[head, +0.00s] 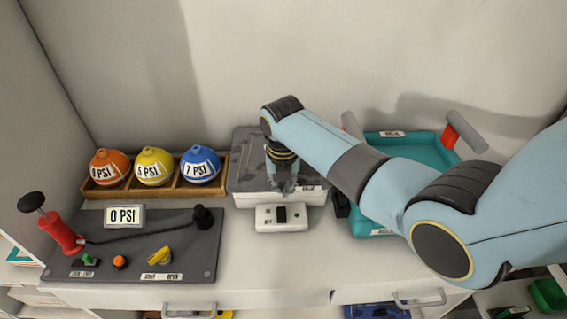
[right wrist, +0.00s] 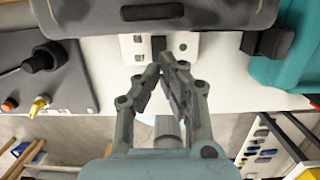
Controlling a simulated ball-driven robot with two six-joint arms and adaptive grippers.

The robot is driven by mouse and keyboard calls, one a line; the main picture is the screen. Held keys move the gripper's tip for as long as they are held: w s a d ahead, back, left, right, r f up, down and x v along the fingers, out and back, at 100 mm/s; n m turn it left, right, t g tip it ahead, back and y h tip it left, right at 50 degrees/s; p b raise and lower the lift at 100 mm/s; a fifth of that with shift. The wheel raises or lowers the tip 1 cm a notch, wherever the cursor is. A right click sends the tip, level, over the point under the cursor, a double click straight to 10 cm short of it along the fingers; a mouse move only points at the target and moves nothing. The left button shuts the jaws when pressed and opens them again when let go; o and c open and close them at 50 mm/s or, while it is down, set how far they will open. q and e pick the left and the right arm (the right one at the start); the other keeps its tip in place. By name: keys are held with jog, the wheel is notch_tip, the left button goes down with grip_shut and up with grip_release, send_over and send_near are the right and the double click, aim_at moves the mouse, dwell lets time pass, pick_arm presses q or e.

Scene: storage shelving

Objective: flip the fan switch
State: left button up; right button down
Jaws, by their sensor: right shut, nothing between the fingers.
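A small white switch box (head: 269,222) with a black rocker (head: 281,214) sits on the counter in front of a grey case. It also shows at the top of the right wrist view (right wrist: 190,48), with the black rocker (right wrist: 158,44) in its middle. My right gripper (head: 283,188) reaches down over the front of the grey case, just behind the box in the head view. In the right wrist view its fingertips (right wrist: 166,64) are together, empty, and line up close to the rocker. I cannot tell whether they touch it. My left gripper is out of view.
A grey case (head: 247,167) stands behind the box. A wooden rack (head: 105,190) holds orange, yellow and blue PSI balls at left. A grey panel (head: 190,255) carries a red pump (head: 62,235) and knobs. A teal tray (head: 420,146) lies behind my right arm. The counter's front is clear.

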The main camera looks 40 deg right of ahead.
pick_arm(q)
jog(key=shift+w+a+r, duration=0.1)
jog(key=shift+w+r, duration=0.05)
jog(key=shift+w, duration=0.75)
pick_arm(e)
jog(key=r, duration=0.5)
jog(key=shift+s+a, duration=0.15)
jog(key=shift+s, duration=0.05)
pick_arm(q)
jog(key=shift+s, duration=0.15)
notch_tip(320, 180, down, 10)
jog(key=b, duration=0.9)
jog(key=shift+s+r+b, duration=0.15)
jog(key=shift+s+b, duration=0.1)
jog(key=shift+b, duration=0.05)
pick_arm(e)
jog(key=m, duration=1.2)
jog(key=a+m, duration=0.1)
jog(key=m, duration=0.5)
jog(key=shift+s, duration=0.35)
jog(key=shift+r, duration=0.15)
